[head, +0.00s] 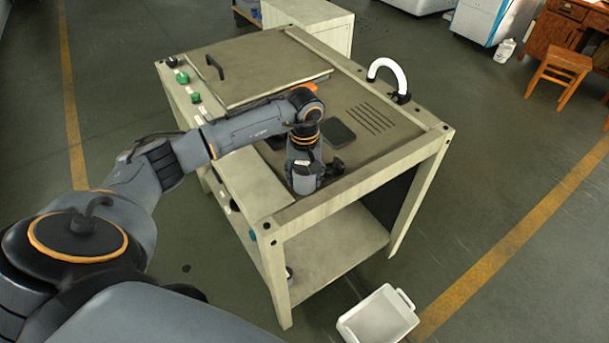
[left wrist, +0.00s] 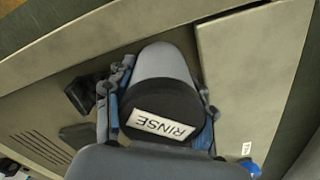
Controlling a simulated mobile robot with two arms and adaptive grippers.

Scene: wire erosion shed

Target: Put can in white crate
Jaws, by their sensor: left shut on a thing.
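My left gripper (left wrist: 157,104) has its fingers on both sides of a dark thing with a white RINSE label, which I take to be the can (left wrist: 165,65); its grey rounded part extends beyond the dark part. In the head view the left arm reaches over the machine table, with the labelled can (head: 305,182) at its end by the front edge. I cannot tell whether the can touches the surface. The white crate (head: 347,328) is on the floor, in front of the table's right side, and looks empty. My right gripper is not in view.
The beige machine table (head: 360,187) has a large raised panel (head: 250,65), a white curved hose (head: 388,68) and a dark block (head: 335,167) near the can. A lower shelf (head: 325,250) lies under the top. The floor around the crate is clear.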

